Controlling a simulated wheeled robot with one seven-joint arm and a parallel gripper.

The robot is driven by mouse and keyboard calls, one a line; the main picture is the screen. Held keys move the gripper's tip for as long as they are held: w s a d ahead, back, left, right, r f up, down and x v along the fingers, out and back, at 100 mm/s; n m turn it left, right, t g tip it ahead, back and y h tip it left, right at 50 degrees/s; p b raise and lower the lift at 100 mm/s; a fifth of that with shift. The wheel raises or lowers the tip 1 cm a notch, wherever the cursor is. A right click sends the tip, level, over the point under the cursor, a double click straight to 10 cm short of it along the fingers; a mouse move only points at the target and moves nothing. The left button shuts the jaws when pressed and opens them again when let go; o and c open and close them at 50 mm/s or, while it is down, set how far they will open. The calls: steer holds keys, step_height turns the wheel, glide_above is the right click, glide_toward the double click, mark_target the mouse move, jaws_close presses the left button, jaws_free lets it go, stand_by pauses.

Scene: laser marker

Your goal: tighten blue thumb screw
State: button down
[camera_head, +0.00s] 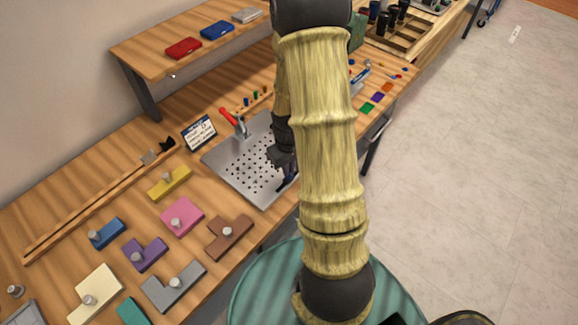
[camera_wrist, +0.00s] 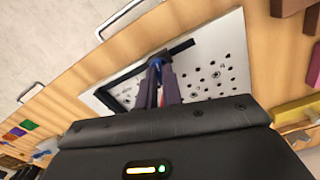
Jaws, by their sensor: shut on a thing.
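The blue thumb screw (camera_wrist: 156,62) shows as a small bit of blue between my fingertips in the wrist view. My gripper (camera_wrist: 161,75) is shut on it, at the edge of the perforated metal plate (camera_wrist: 228,62). The fingers hide most of the screw. A dark bar (camera_wrist: 128,75) lies along the plate's edge beside the fingers. In the head view my gripper (camera_head: 288,183) is at the right front part of the plate (camera_head: 235,160), partly hidden behind my arm.
A red-handled clamp (camera_head: 232,119) stands at the plate's back edge, near a small sign (camera_head: 199,132). Several coloured blocks with knobs, such as a pink one (camera_head: 188,222), lie to the left. A raised shelf (camera_head: 150,62) is at the back.

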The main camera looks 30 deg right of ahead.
steer(key=shift+w+m, duration=0.1)
steer(key=shift+m, duration=1.2)
steer(key=c, duration=1.6)
jaws_free()
steer(key=shift+o, duration=0.2)
steer(key=shift+r, duration=0.1)
step_height(320, 180, up, 17)
steer(key=shift+r+b, duration=0.15)
steer(key=shift+b, duration=0.25)
steer(key=s+a+f+n+t, duration=0.1)
steer(key=s+a+f+t, duration=0.1)
steer(key=s+a, duration=0.4)
steer(key=a+f, duration=0.1)
steer(key=a, duration=0.4)
steer(key=shift+s+a+f+n+t, duration=0.15)
steer(key=shift+s+n+t, duration=0.15)
steer(key=shift+n, duration=0.1)
